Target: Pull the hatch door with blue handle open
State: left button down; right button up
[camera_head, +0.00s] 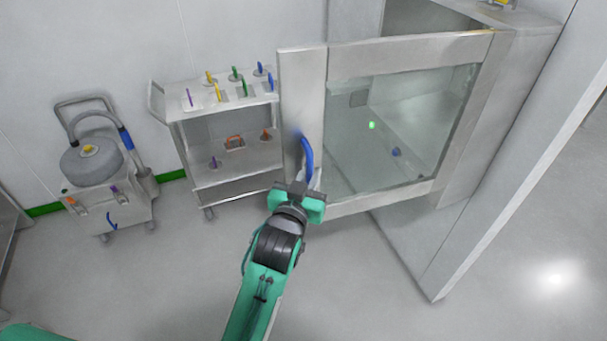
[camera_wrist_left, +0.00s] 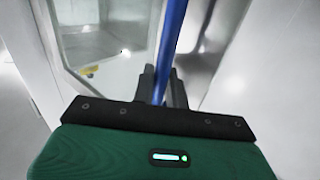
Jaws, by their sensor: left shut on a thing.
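The hatch door (camera_head: 304,97) is a steel-framed glass panel in the middle of the head view. It stands swung out from the steel hatch box (camera_head: 470,215), with its hinge side at the right. Its blue handle (camera_head: 307,158) is upright on the left part of the frame. My left gripper (camera_head: 306,183) is shut on the lower part of the blue handle. In the left wrist view the blue handle (camera_wrist_left: 171,45) runs up from between the dark fingers. My right gripper is not in view.
A steel cart (camera_head: 233,183) with several coloured-handled items stands left of the door, close behind its free edge. A wheeled vacuum-like unit (camera_head: 92,160) stands at the far left. The floor (camera_head: 180,270) in front is clear.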

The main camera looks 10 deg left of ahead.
pick_arm(q)
jog(key=shift+s+d+r, duration=0.1)
jog(key=shift+d+r, duration=0.1)
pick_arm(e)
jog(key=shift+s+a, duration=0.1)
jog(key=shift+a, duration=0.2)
